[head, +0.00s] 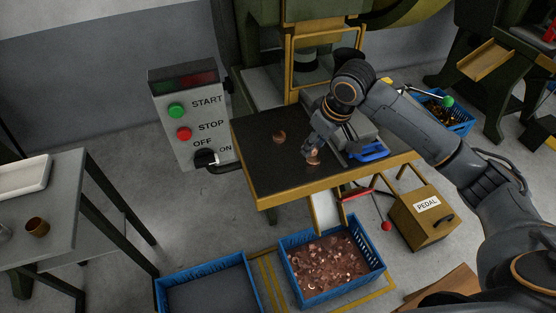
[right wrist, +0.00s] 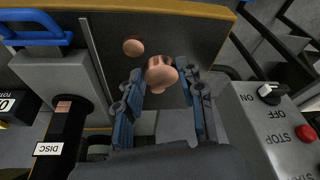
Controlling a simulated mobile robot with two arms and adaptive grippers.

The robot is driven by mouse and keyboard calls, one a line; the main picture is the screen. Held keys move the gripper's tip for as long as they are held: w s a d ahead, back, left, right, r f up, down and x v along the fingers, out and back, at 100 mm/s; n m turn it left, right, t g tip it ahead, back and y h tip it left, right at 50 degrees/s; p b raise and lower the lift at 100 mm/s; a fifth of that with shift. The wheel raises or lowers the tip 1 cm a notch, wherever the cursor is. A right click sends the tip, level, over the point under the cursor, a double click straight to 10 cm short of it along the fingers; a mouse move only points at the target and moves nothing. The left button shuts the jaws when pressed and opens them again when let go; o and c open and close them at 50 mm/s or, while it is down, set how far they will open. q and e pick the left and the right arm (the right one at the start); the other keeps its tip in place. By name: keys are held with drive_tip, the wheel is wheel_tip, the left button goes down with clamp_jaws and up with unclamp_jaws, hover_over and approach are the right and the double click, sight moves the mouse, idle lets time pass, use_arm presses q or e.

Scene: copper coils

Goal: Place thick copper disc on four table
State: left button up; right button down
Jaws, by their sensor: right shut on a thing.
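My right gripper (head: 313,150) is low over the dark table top with the yellow rim (head: 262,160). A second round copper piece (right wrist: 133,46) lies past the fingertips in the wrist view. My left gripper is not in view.
A control box (head: 190,118) stands left of the table. A blue-handled block (head: 368,150) sits on its right. Below are a blue crate of copper scraps (head: 288,262) and an emptier blue crate (head: 162,290). A grey table with a copper cup (head: 38,227) is far left.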

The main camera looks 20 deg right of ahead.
drive_tip(key=w+a+f, duration=0.2)
drive_tip(key=w+a, duration=0.1)
drive_tip(key=a, duration=0.1)
hover_over(274, 170)
drive_tip(key=s, duration=0.1)
drive_tip(key=f, duration=0.5)
drive_tip(key=shift+s+d+f, duration=0.1)
drive_tip(key=shift+d+f, duration=0.2)
drive_tip(key=shift+a+f, duration=0.15)
drive_tip(key=shift+f, duration=1.65)
drive_tip(key=c, duration=0.8)
unclamp_jaws()
drive_tip(key=shift+f, duration=0.1)
drive_tip(key=v, duration=1.2)
drive_tip(key=shift+p, duration=0.35)
